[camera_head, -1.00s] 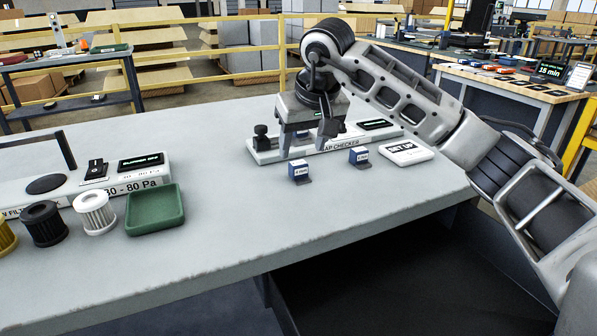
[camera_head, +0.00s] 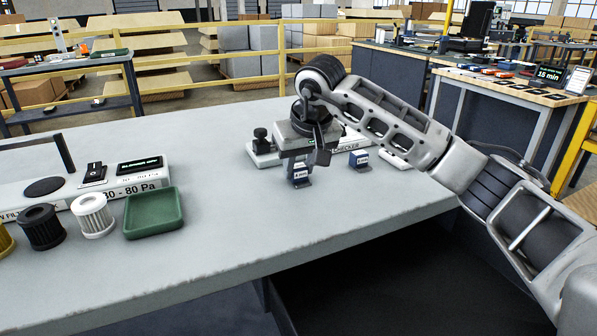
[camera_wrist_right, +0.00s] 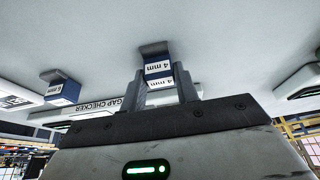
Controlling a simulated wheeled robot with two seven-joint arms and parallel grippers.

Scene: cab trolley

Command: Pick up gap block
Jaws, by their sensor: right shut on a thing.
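A small blue and white gap block (camera_head: 299,176) stands on the grey table below my right gripper (camera_head: 301,163) in the head view. In the right wrist view this block (camera_wrist_right: 157,69) reads "4 mm", and my right gripper (camera_wrist_right: 164,92) is shut on it, with a finger on each side. The block's dark foot appears to be still on the table. A second blue gap block (camera_head: 359,159) stands to the right; it also shows at the left of the right wrist view (camera_wrist_right: 63,92). The gap checker (camera_head: 264,154) stands behind, partly hidden by my gripper. My left gripper is out of view.
The table between the tray and the block is clear. The front table edge is open.

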